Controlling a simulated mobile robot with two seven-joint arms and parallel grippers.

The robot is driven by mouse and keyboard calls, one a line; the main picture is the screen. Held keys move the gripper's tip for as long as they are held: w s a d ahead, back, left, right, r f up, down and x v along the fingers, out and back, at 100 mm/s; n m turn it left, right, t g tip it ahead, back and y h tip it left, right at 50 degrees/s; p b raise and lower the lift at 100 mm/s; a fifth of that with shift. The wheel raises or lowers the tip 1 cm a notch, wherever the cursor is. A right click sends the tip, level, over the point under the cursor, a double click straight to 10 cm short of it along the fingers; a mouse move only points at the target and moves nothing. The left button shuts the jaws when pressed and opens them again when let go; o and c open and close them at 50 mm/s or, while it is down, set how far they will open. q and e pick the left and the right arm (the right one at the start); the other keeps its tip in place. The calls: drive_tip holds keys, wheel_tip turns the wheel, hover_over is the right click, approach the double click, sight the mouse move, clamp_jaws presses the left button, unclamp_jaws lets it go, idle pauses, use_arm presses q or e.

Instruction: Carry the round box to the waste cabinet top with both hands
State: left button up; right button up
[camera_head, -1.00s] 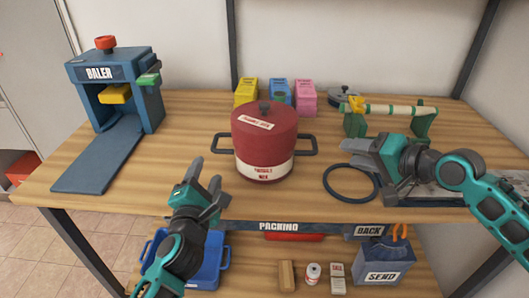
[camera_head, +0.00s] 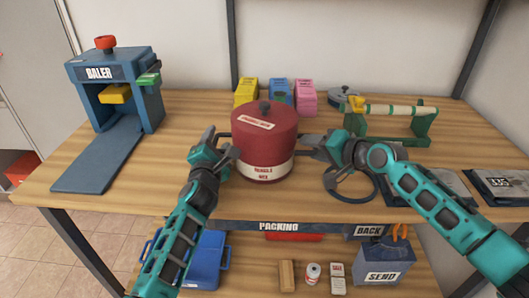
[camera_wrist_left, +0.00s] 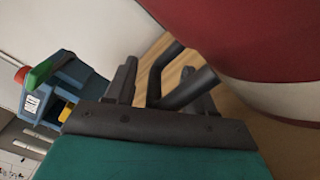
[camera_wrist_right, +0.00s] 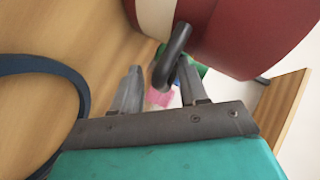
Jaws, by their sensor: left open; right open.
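The round box (camera_head: 265,140) is red with a cream band, a lid knob and a dark loop handle on each side. It stands upright on the packing table (camera_head: 130,195). My left gripper (camera_head: 222,145) is open at its left handle; in the left wrist view that handle (camera_wrist_left: 165,75) reaches between the fingers. My right gripper (camera_head: 318,143) is open at its right handle; in the right wrist view that handle (camera_wrist_right: 172,60) lies between the fingertips. Neither gripper visibly clamps a handle. The waste cabinet is not recognisable in these views.
A blue baler (camera_head: 115,90) stands at the left. Yellow, blue and pink boxes (camera_head: 279,92) stand behind the round box. A green roll holder (camera_head: 390,120) is at the back right. A dark ring (camera_head: 352,195) lies under my right gripper. Labelled dark packets (camera_head: 500,183) lie at the right.

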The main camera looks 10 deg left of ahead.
use_arm(q)
drive_tip(key=c, duration=0.8)
use_arm(e)
drive_tip(key=c, duration=0.7)
use_arm(q)
clamp_jaws()
use_arm(e)
clamp_jaws()
drive_tip(key=shift+f, duration=0.1)
